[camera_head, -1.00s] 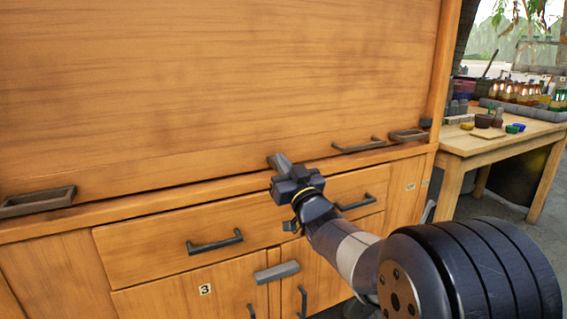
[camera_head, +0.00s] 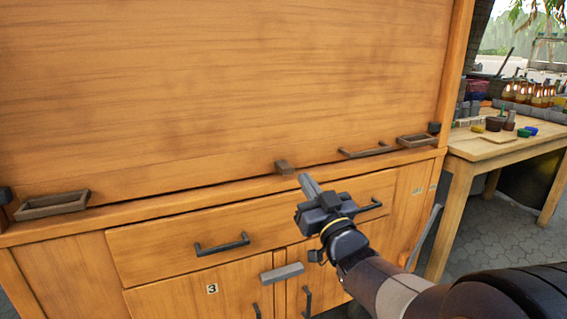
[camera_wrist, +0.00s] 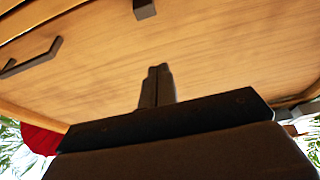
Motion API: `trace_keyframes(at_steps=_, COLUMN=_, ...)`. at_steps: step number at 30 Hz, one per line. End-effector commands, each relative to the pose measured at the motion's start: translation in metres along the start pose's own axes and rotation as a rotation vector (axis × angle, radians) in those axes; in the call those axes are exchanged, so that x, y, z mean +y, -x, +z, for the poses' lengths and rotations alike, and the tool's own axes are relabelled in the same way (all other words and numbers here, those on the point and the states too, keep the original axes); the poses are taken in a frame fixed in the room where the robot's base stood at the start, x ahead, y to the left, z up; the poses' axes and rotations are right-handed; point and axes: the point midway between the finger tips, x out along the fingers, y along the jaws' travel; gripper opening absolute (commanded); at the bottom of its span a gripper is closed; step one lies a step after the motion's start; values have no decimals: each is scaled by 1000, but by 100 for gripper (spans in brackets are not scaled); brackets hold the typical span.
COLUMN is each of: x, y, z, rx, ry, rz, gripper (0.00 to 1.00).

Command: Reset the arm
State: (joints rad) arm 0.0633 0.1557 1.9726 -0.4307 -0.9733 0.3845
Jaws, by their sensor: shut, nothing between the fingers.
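My gripper (camera_head: 309,186) is shut and empty in front of the wooden cabinet (camera_head: 230,70), near the ledge above the drawers. My arm reaches in from the lower right.
The lower cabinet has a drawer handle (camera_head: 222,244), a grey block (camera_head: 282,272) and upright door handles (camera_head: 307,300). A wooden table (camera_head: 500,150) with bottles and small pots stands at the right.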

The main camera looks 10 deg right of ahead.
Motion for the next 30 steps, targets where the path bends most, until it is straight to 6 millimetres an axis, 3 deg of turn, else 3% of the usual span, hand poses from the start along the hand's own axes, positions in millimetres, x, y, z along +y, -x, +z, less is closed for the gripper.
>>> trace_keyframes(at_steps=8, x=0, y=-1, z=0, rx=1, ry=0, rz=0, gripper=0)
trace_keyframes(at_steps=13, x=0, y=-13, z=0, rx=2, ry=0, rz=-2, gripper=0)
trace_keyframes(at_steps=30, x=0, y=-101, z=4, rx=1, ry=0, rz=-1, gripper=0)
